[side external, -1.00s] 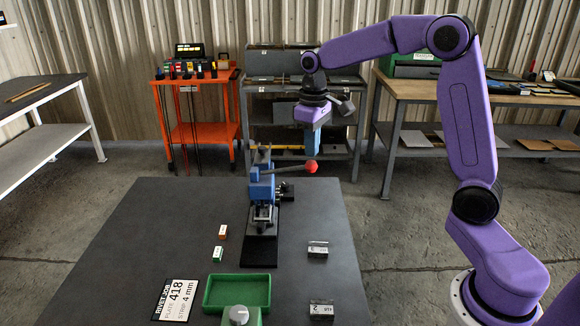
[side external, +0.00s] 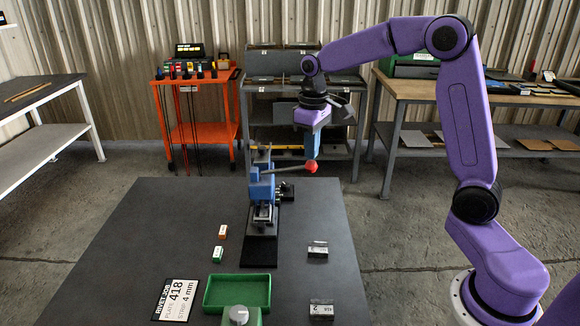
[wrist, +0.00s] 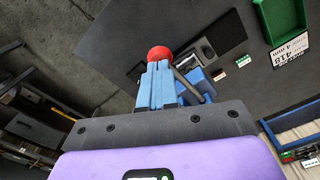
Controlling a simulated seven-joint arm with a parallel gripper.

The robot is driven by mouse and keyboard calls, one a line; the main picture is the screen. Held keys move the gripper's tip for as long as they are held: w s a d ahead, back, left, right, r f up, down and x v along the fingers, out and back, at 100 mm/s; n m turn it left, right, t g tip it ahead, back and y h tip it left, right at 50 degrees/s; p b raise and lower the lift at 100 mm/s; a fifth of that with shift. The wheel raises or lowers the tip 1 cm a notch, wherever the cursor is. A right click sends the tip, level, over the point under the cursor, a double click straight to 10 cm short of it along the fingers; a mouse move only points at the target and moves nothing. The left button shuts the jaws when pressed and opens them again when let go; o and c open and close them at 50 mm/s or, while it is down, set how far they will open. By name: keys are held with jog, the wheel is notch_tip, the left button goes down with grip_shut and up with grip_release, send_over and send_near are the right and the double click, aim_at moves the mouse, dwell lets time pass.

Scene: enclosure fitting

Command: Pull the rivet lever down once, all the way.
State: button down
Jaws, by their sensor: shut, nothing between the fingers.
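The blue rivet press (side external: 262,190) stands on a black base plate on the dark table. Its lever (side external: 285,170) points out to the right, about level, and ends in a red ball knob (side external: 311,166). My gripper (side external: 311,156) is shut and points down, its fingertips right at the top of the knob. In the wrist view the shut blue fingers (wrist: 158,72) end at the red knob (wrist: 159,53), which shows just beyond the tips. I cannot tell whether they touch it. The lever (wrist: 188,86) runs beside the fingers toward the press.
Space around the knob is clear.

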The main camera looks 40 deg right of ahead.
aim_at(311, 161)
jog(key=shift+f, duration=2.15)
jog(key=shift+r, duration=4)
jog(key=s+a+n, duration=0.2)
jog(key=s+a, duration=0.4)
jog(key=s, duration=0.1)
jog(key=s+a+f+n, duration=0.1)
jog(key=s+f+n, duration=0.2)
jog(key=s, duration=0.9)
jog(key=s+a+f+n, duration=0.1)
jog(key=s+f+n, duration=0.3)
jog(key=s, duration=0.8)
jog(key=shift+s+n, duration=0.15)
jog(key=shift+n, duration=0.15)
